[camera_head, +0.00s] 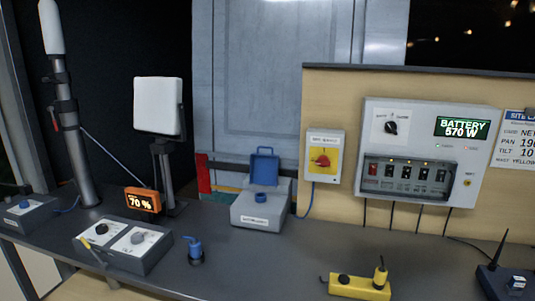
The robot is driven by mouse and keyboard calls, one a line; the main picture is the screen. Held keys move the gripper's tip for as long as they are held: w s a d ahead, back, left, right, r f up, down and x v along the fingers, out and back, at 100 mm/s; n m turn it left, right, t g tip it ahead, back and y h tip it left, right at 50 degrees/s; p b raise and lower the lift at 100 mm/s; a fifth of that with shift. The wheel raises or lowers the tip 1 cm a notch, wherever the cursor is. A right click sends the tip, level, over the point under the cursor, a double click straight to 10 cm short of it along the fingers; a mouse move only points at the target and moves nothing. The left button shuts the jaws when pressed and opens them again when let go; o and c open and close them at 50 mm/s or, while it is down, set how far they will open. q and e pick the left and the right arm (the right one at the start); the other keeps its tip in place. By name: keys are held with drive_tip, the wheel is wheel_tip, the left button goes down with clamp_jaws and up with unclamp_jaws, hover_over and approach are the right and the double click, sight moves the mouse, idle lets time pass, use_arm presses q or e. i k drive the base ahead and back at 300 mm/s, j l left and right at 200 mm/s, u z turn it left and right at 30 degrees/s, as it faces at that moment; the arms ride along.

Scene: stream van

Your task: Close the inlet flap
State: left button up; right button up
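The inlet is a grey box (258,216) standing on the bench near the middle of the head view, with a blurred label on its front. Its blue flap (264,170) stands upright at the back of the box, so it is open. A round blue socket (261,196) shows uncovered on top, in front of the flap. Neither of my grippers is in view, and nothing touches the flap.
A blue plug (195,249) stands on the dark bench (250,262) in front of the inlet. A two-knob box (122,244) is at left, a yellow device (360,286) at front right. A red-yellow switch (323,159) and battery panel (425,150) are on the wall.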

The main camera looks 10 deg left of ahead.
sight(263, 167)
drive_tip(key=i+j, duration=0.1)
drive_tip(key=j, duration=0.15)
drive_tip(key=i+j, duration=0.15)
drive_tip(key=i+j+z, duration=0.15)
drive_tip(key=j+z, duration=1.1)
drive_tip(key=z, duration=0.25)
drive_tip(key=i, duration=0.05)
